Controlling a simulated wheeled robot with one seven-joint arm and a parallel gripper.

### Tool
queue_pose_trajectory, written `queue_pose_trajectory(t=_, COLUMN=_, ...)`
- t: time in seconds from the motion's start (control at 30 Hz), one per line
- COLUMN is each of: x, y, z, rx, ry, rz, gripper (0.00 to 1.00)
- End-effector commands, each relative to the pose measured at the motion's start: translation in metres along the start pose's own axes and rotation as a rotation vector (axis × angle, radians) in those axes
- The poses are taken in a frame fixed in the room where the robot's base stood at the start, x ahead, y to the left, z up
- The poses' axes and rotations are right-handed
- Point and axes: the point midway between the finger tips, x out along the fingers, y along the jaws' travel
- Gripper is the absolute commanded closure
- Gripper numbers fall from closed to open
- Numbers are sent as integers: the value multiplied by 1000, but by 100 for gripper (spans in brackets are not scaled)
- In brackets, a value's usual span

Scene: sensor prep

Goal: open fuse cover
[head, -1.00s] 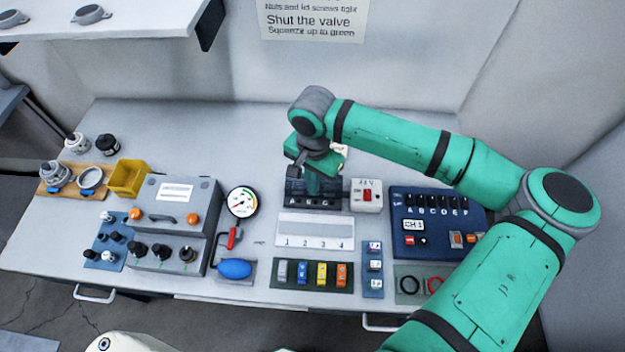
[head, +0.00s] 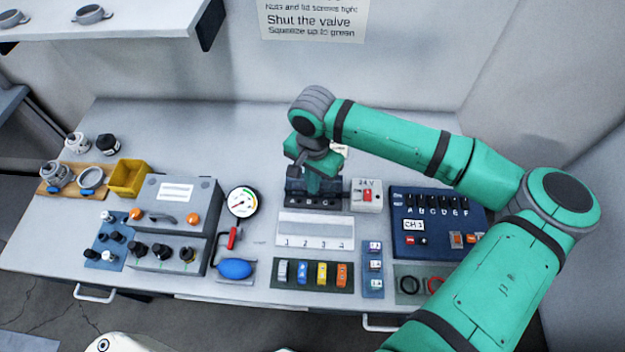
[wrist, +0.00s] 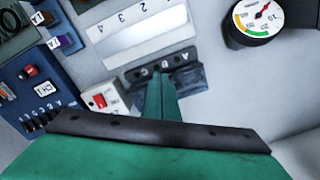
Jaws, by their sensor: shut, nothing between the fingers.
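A dark block (head: 296,200) with a lettered front edge stands at the middle of the bench. In the wrist view its lettered strip (wrist: 165,68) shows with a dark, smoky-looking part behind it, which looks like the fuse cover. My gripper (head: 313,191) is shut and empty, pointing down at this block. In the wrist view the narrow green fingers (wrist: 158,84) reach to the middle of the block, at or just in front of the smoky part. I cannot tell whether they touch it. The fingers and wrist hide part of the block and cover.
A red-switch box (head: 367,196) stands close right of the block. A white panel numbered 1 to 4 (head: 315,229) lies in front, then a tray of coloured pieces (head: 312,288). A gauge (head: 242,202) is to the left, a blue panel (head: 437,243) to the right.

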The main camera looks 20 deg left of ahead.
Motion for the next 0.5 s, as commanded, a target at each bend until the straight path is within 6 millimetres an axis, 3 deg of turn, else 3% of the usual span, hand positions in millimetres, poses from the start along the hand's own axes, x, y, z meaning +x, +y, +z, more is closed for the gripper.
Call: queue_pose_trajectory(t=0.5, x=4, y=0, z=0, rx=0, ry=-1, rz=0, gripper=100)
